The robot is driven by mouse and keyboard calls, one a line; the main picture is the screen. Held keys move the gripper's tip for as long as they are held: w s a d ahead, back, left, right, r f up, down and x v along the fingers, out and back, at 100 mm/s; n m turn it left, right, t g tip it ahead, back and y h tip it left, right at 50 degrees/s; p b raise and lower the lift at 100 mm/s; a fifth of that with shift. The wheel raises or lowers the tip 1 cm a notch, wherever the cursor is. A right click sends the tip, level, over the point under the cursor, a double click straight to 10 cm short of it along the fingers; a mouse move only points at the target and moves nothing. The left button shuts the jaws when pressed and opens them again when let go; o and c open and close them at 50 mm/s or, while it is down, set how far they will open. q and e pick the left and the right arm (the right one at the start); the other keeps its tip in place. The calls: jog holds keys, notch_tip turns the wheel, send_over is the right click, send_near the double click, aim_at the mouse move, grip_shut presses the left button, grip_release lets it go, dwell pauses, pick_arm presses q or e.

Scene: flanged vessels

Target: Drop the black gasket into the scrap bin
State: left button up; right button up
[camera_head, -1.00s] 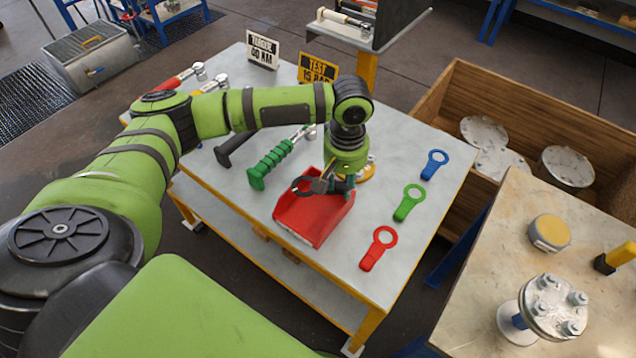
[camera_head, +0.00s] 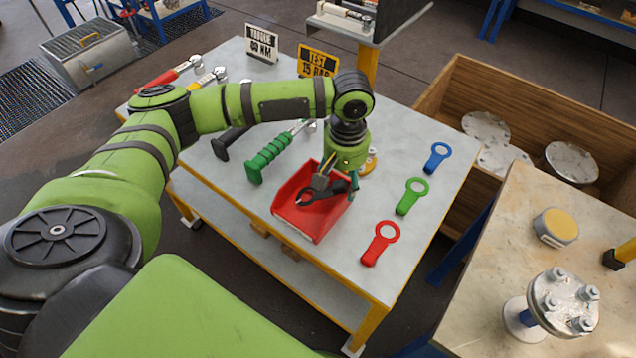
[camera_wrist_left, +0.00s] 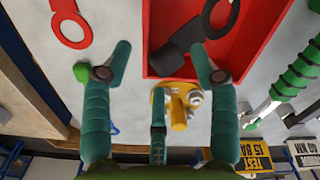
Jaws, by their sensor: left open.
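The black gasket (camera_head: 338,188), a ring with a flat tab, lies in the red scrap bin (camera_head: 296,218) on the grey table. The wrist view shows its dark tab (camera_wrist_left: 176,48) lying against the red bin floor (camera_wrist_left: 268,28), with the ring cut off at the top edge. My left gripper (camera_head: 339,184) is over the back part of the bin. Its teal fingers are spread apart in the wrist view (camera_wrist_left: 162,62), with nothing held between them. One finger overlaps the tab's edge in that view; I cannot tell whether they touch. My right gripper is not in view.
Blue (camera_head: 437,157), green (camera_head: 412,195) and red (camera_head: 380,243) tabbed rings lie right of the bin. A green-handled tool (camera_head: 270,157) lies left of it. A yellow sign (camera_head: 318,61) stands behind. A wooden crate (camera_head: 530,110) and a flanged vessel (camera_head: 560,302) are at the right.

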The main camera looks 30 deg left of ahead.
pick_arm(q)
notch_tip(320, 180, up, 12)
dwell(0.4)
jog(key=shift+f, duration=0.1)
dwell(0.3)
